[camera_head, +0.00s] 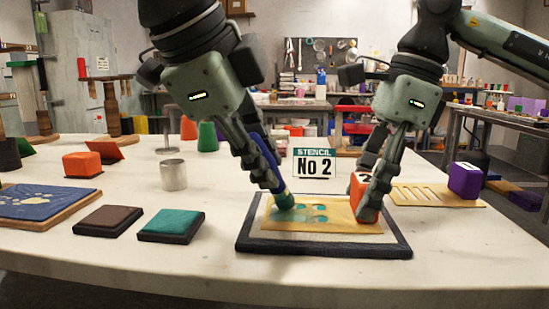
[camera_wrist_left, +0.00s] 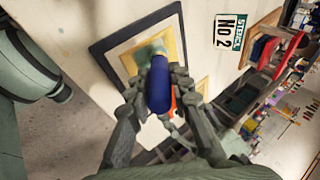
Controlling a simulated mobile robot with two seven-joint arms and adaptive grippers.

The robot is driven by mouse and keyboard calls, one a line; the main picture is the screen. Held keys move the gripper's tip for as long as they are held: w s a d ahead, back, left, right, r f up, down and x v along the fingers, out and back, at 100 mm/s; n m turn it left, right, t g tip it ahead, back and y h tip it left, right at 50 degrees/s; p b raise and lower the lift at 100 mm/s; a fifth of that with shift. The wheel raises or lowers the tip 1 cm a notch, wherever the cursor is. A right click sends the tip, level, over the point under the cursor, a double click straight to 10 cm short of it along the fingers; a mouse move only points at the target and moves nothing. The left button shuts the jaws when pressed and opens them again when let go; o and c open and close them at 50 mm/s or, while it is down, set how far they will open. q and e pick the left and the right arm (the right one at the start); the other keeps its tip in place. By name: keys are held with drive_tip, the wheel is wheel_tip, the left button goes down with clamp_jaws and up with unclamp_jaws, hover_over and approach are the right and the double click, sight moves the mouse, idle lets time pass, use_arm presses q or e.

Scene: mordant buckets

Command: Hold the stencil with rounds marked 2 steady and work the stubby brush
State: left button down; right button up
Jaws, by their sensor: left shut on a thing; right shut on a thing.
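The tan stencil with rounds (camera_head: 345,223) lies on a pale sheet on a dark-edged board (camera_head: 325,248); teal colour shows in several of its rounds. My right gripper (camera_head: 366,203) is shut on the orange block marked 2 (camera_head: 355,188) that stands on the stencil's right part. My left gripper (camera_head: 268,180) is shut on the stubby brush (camera_head: 284,200), which has a blue handle and is tilted. The brush tip is at the stencil's left rounds; contact is hard to tell. The left wrist view shows the blue handle (camera_wrist_left: 160,85) between the fingers, over the stencil (camera_wrist_left: 178,48).
A sign reading Stencil No 2 (camera_head: 314,163) stands behind the board. A slotted stencil (camera_head: 425,195) with a purple block (camera_head: 465,180) lies right. Teal (camera_head: 172,224) and brown (camera_head: 109,220) pads, a metal cup (camera_head: 173,174) and a blue board (camera_head: 45,204) are left.

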use_arm(q)
drive_tip(key=a, duration=0.6)
drive_tip(key=shift+a, duration=0.15)
idle(0.3)
drive_tip(key=shift+f, duration=0.1)
wheel_tip(320, 180, up, 6)
idle(0.7)
drive_tip(key=shift+r, duration=1.5)
idle(0.4)
